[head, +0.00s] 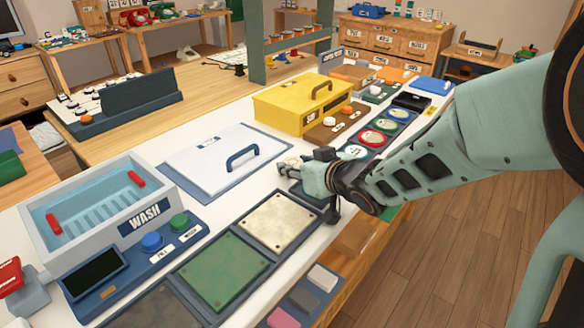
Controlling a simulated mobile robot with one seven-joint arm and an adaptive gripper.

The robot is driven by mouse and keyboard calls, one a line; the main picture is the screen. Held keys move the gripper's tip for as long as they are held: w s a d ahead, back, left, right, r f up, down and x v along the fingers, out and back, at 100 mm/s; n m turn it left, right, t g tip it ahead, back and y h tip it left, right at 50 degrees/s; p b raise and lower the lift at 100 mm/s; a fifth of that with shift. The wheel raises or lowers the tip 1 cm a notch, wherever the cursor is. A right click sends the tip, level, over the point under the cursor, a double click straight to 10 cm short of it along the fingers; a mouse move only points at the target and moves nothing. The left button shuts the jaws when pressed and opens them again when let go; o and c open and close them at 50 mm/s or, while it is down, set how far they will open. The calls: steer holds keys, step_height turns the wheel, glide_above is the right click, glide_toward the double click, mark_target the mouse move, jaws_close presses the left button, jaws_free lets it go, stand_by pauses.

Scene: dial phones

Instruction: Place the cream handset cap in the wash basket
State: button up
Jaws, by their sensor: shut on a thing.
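The wash basket (92,212) is a teal slotted basket with red grips, seated in the grey tub marked WASH at the left. My gripper (284,169) is over the white bench, right of the lid with the blue handle and well right of the basket. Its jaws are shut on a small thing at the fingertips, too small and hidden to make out. I cannot identify the cream handset cap for certain in this view.
The white lid (195,178) with a blue handle lies between my gripper and the tub. A yellow box (290,108) stands behind. Round dishes (373,138) line the right. Blue and green buttons (152,242) and flat pads (222,265) are in front.

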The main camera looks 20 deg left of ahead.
steer(key=shift+f, duration=0.1)
steer(key=shift+f, duration=0.2)
steer(key=o, duration=1)
steer(key=shift+r, duration=0.1)
